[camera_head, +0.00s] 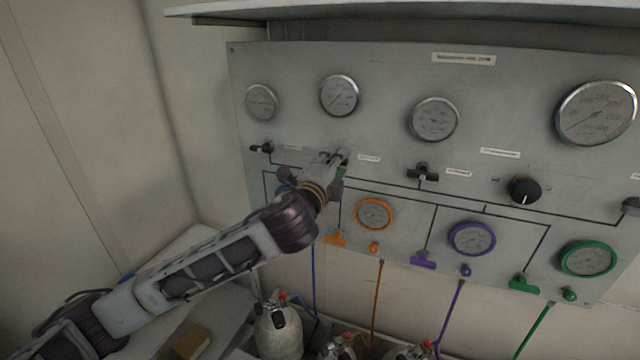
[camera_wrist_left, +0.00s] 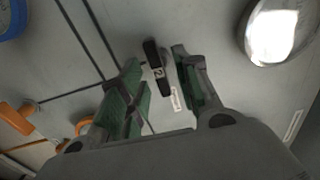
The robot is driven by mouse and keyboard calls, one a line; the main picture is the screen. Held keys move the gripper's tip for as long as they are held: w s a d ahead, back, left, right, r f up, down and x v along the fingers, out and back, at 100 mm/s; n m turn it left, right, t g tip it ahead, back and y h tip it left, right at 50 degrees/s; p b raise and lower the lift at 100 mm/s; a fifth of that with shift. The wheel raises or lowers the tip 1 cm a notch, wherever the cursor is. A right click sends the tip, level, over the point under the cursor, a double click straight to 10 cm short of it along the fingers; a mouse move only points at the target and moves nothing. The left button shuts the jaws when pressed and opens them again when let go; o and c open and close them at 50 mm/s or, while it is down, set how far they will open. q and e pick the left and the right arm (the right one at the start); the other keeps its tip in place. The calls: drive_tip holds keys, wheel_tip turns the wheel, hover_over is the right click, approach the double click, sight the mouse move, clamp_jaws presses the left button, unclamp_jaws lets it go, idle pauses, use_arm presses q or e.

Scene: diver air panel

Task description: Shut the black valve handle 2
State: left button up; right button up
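The black valve handle 2 (camera_wrist_left: 156,58) shows in the left wrist view as a short black bar marked with a 2. It lies between the two green-padded fingers of my left gripper (camera_wrist_left: 158,76), near their tips, with space on both sides. The gripper is open. In the head view my left gripper (camera_head: 337,162) is at the panel, below the second gauge, and mostly hides this handle. I cannot tell how far the handle stands from the pads in depth. My right gripper is not in view.
Other black handles sit on the grey panel (camera_head: 385,70), to the left (camera_head: 262,148) and to the right (camera_head: 422,173). A black knob (camera_head: 524,190) is farther right. Orange, purple and green valves and gauges line the lower panel. A pale cylinder (camera_head: 278,330) stands below.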

use_arm(q)
drive_tip(key=v, duration=1)
drive_tip(key=shift+f, duration=0.15)
idle(0.4)
